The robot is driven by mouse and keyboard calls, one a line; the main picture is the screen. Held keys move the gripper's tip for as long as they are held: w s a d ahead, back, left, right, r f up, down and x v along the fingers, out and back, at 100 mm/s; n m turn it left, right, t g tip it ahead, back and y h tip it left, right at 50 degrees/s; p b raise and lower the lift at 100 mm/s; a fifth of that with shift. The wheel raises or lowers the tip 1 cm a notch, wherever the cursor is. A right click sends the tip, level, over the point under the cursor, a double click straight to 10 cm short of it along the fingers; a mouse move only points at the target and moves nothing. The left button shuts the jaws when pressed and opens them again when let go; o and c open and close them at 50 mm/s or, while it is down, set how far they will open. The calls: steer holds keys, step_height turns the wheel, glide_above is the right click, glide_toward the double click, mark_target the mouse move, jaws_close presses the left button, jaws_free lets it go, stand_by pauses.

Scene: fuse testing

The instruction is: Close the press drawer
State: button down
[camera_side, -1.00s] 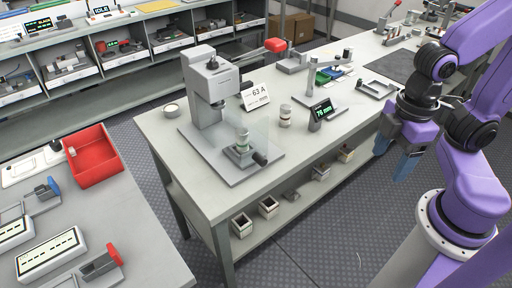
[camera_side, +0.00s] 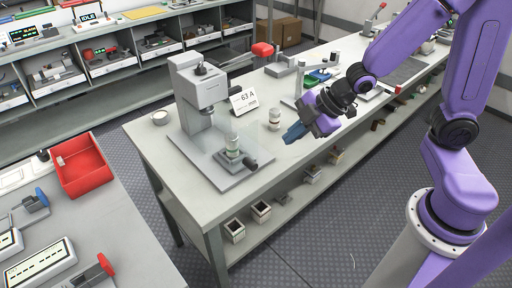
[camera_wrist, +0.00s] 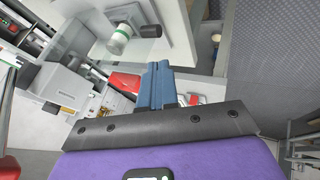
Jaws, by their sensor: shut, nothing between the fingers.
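The grey press (camera_side: 198,92) stands on its base plate (camera_side: 188,147) on the bench. Its drawer (camera_side: 232,159) sits at the front of the plate, pulled out toward the bench edge, with a black knob (camera_side: 250,164).
A second cylinder (camera_side: 274,119) and a "63 A" card (camera_side: 243,100) stand right of the press. The press lever's red grip (camera_side: 262,49) sticks out above the card. A clear panel stands by the drawer. A red bin (camera_side: 84,168) is on the left table.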

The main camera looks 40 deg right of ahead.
glide_toward(244, 157)
step_height(244, 157, down, 4)
steer(key=s+a, duration=0.1)
steer(key=s, duration=0.1)
steer(key=w, duration=0.2)
steer(key=shift+w+a+f, duration=0.1)
steer(key=shift+w+a, duration=0.15)
steer(key=shift+w, duration=0.75)
steer(key=shift+w, duration=0.1)
steer(key=shift+w, duration=5.95)
steer(key=shift+s, duration=0.15)
